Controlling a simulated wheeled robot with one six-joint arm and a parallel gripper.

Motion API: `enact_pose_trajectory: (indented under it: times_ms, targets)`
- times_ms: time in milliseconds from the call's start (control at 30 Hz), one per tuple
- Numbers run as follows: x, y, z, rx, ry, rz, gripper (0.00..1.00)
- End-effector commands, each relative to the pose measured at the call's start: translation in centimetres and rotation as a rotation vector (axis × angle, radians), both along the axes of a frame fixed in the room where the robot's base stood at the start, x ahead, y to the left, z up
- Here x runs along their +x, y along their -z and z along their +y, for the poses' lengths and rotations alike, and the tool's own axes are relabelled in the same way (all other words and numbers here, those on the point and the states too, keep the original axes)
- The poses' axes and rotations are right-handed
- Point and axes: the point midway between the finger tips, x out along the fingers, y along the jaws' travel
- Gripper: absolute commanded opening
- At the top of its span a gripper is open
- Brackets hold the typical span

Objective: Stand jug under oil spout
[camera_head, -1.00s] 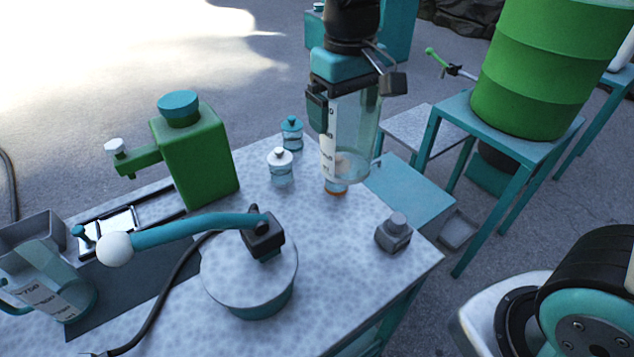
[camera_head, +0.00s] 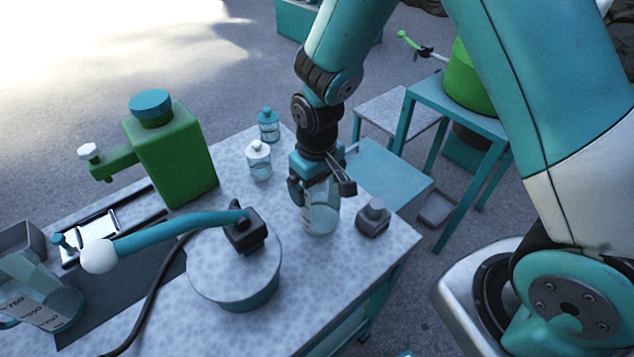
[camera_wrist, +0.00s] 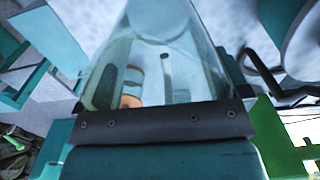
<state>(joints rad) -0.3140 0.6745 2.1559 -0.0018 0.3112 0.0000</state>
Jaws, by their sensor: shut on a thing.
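My gripper (camera_head: 315,178) is shut on a clear jug (camera_head: 322,215) with a scale strip. The jug is upright at the back right of the speckled table, at or just above its top; contact is unclear. In the wrist view its clear wall (camera_wrist: 165,75) fills the middle, and a jar with an orange band (camera_wrist: 131,88) shows through it. A green oil can (camera_head: 178,155) with a teal cap stands at the left; its spout (camera_head: 112,165) with a white knob points left. A second clear jug with a scale (camera_head: 38,300) is at the lower left.
A round drum (camera_head: 235,270) with a teal arm (camera_head: 170,232) and black cable stands mid-table. Two small jars (camera_head: 259,160) (camera_head: 268,125) and a grey block (camera_head: 373,217) flank the held jug. A green barrel (camera_head: 463,85) stands on a teal stand at the right.

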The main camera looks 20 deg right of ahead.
Motion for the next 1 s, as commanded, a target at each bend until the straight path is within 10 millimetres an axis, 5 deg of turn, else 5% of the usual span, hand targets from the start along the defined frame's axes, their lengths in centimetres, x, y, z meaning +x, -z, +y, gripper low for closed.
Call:
enact_pose_trajectory:
  times_ms: [433, 467, 800, 1000]
  targets:
    - [0.0, 1.1, 0.0, 0.001, 0.0, -0.002, 0.68]
    - [0.0, 0.9, 0.0, 0.001, 0.0, -0.002, 1.0]
    - [0.1, 0.2, 0.0, 0.001, 0.0, -0.004, 1.0]
    - [0.2, -3.4, 0.1, 0.003, 0.0, -0.01, 1.0]
